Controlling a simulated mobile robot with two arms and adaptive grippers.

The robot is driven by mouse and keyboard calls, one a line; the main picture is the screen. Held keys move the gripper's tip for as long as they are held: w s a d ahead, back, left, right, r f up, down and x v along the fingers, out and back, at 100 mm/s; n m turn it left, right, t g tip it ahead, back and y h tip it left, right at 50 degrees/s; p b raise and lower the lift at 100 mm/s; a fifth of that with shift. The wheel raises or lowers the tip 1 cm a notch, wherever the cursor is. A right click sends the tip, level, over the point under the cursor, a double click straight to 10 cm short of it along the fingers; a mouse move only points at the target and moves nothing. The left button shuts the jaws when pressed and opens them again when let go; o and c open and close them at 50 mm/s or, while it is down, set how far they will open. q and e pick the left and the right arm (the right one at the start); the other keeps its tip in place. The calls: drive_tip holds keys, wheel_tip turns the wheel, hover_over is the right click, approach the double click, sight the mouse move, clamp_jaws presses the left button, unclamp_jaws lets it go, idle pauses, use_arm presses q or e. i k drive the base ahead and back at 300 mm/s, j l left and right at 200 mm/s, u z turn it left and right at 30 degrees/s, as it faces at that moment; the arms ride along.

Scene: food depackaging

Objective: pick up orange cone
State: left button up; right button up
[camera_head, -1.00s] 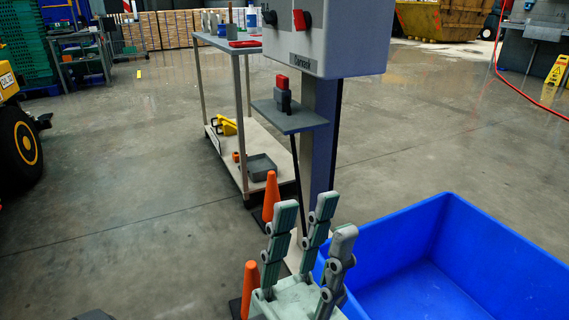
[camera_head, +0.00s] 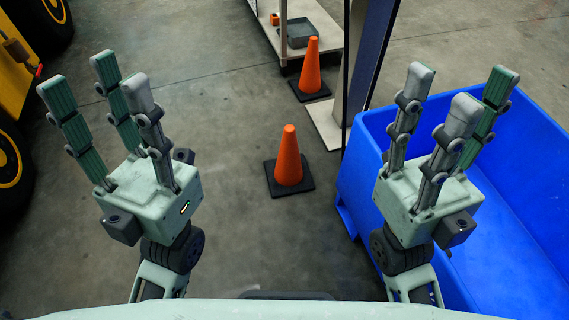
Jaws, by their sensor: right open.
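An orange cone (camera_head: 289,158) on a black square base stands upright on the floor between my two grippers. A second orange cone (camera_head: 311,66) on a black base stands further off, next to the cart. My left gripper (camera_head: 102,88) is left of the nearer cone, fingers raised and spread, empty. My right gripper (camera_head: 458,100) is right of the cones, in front of the blue bin, with fingers spread and empty. Neither gripper touches a cone.
A large blue bin (camera_head: 357,160) stands at the right. A post on a pale base plate (camera_head: 325,122) and a cart shelf (camera_head: 328,45) with a grey tray (camera_head: 297,32) are behind the cones. A yellow vehicle (camera_head: 12,75) is at the left. Floor around the nearer cone is clear.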

sight(289, 173)
drive_tip(key=i+j+z, duration=0.45)
drive_tip(key=j, duration=0.15)
drive_tip(key=i+j+z, duration=0.45)
drive_tip(key=j, duration=0.25)
drive_tip(key=j+z, duration=0.25)
drive_tip(key=i+j, duration=0.05)
drive_tip(key=j, duration=0.1)
